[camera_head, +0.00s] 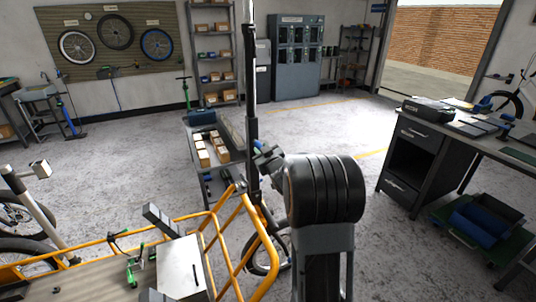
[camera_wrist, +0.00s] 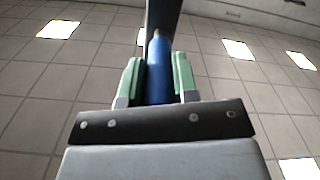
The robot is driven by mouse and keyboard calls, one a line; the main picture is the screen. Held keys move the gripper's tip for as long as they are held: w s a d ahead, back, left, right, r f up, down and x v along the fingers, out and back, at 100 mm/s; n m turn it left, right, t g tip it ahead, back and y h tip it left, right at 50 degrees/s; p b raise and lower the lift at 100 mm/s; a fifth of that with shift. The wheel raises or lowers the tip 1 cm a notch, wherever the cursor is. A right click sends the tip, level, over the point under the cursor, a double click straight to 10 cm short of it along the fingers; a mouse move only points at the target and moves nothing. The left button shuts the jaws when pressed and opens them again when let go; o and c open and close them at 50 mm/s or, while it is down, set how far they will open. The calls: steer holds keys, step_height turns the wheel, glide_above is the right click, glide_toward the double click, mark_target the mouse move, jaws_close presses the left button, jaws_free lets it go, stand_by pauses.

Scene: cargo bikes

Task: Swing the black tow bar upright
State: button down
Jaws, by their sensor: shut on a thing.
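The black tow bar (camera_head: 251,90) stands close to upright in the head view, rising from near the yellow-framed cargo bike (camera_head: 235,235) to the top of the picture. Its lower end is partly hidden by the frame. My gripper (camera_head: 262,152) is at the bar's lower half, where a bit of blue grip shows. In the wrist view, the green pads of my gripper (camera_wrist: 157,82) are shut on the blue grip (camera_wrist: 159,72) from both sides. The dark bar (camera_wrist: 163,14) shows behind the grip, against the ceiling.
A trolley with small boxes (camera_head: 222,152) stands behind the bar. A workbench (camera_head: 430,150) is at the right, with a low green cart (camera_head: 478,222) beneath it. Another bike's wheel (camera_head: 20,215) is at the left. Open floor (camera_head: 330,135) lies between the trolley and the workbench.

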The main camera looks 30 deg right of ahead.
steer(key=c, duration=0.9)
jaws_free()
steer(key=s, duration=0.4)
steer(key=s+a+b, duration=0.1)
steer(key=s, duration=0.8)
steer(key=shift+s+a, duration=0.35)
steer(key=shift+a, duration=0.05)
